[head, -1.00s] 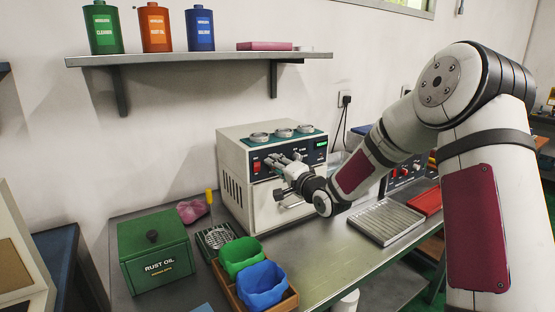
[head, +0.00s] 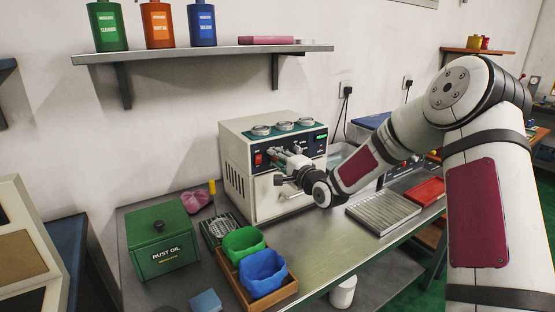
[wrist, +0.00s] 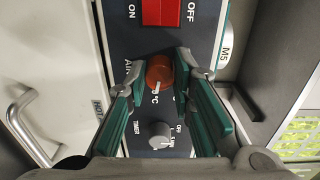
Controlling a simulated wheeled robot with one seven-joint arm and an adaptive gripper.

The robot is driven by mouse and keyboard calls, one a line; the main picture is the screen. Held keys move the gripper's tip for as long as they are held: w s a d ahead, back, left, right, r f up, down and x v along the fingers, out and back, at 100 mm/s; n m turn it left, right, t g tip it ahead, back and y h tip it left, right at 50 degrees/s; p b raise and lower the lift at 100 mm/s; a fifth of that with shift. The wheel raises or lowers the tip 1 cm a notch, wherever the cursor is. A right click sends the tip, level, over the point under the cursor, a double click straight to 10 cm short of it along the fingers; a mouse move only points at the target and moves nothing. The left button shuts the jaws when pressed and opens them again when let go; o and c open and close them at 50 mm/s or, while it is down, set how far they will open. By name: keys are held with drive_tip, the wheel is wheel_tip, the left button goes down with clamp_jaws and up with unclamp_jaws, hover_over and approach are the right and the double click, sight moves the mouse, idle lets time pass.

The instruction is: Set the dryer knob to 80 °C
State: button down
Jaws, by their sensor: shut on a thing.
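The dryer (head: 238,145) is a cream box on the bench with a dark front panel (wrist: 132,40). In the wrist view its temperature knob (wrist: 159,72) is orange-red with a white pointer line, beside a "°C" mark. My gripper (wrist: 160,76) is shut on this knob, a green-padded finger at each side. The pointer runs roughly down the picture, but the scale figures are hidden or too small to read. In the head view my gripper (head: 277,157) is at the panel and hides the knob.
A grey timer knob (wrist: 161,134) sits close to the gripped one, between the fingers. A red switch (wrist: 160,12) is on the panel's other side. A door handle (wrist: 20,115) juts out nearby.

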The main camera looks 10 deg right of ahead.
drive_tip(key=c, duration=1.7)
unclamp_jaws()
drive_tip(key=shift+o, duration=0.2)
drive_tip(key=shift+s, duration=0.1)
drive_tip(key=v, duration=1.1)
drive_tip(key=shift+s+d, duration=0.2)
drive_tip(key=shift+s, duration=0.15)
